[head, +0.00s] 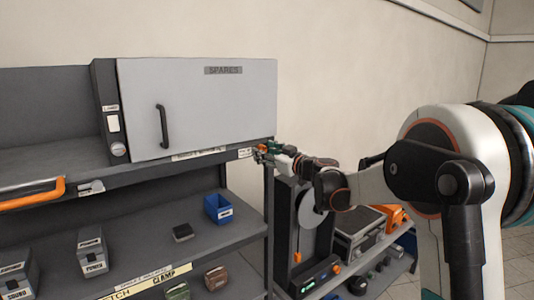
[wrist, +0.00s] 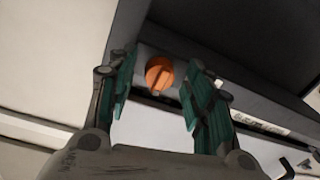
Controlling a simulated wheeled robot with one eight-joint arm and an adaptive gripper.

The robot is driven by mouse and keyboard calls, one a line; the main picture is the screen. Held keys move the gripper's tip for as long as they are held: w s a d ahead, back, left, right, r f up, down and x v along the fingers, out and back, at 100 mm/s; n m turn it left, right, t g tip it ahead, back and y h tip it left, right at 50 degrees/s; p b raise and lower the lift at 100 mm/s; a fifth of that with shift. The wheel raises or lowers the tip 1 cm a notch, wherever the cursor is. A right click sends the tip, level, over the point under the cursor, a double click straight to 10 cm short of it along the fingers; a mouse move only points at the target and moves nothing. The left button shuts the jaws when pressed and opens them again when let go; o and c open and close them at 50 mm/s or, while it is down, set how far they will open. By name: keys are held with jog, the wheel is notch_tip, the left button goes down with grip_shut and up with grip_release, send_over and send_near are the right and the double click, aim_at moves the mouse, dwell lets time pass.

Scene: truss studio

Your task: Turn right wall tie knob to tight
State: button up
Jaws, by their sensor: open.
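The orange round wall tie knob (wrist: 160,73) with a raised bar across its face sits on a grey mount at the shelf edge in the wrist view. A small orange patch of it (head: 262,148) shows in the head view at the right end of the upper shelf. My gripper (wrist: 157,88) is open, with a green-padded finger on each side of the knob. A gap shows on both sides, so the fingers look apart from it. In the head view my gripper (head: 268,155) reaches the shelf's corner post and partly covers the knob. The knob's tight mark is not readable.
A light cabinet marked SPARES (head: 200,105) with a black handle stands above the shelf, left of the gripper. A blue bin (head: 217,208) and several small boxes sit on the lower shelf. An equipment rack (head: 360,235) stands below my arm.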

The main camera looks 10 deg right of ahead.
jog(key=c, duration=1)
jog(key=shift+c, duration=0.2)
jog(key=shift+m, duration=0.3)
jog(key=m+b, duration=0.3)
jog(key=m, duration=0.6)
jog(key=m+t+h+b, duration=0.1)
jog(key=m+b, duration=0.2)
jog(key=m, duration=0.6)
jog(key=shift+s+a+b, duration=0.1)
jog(key=shift+a+b, duration=0.05)
jog(key=shift+b, duration=0.15)
jog(key=o, duration=1)
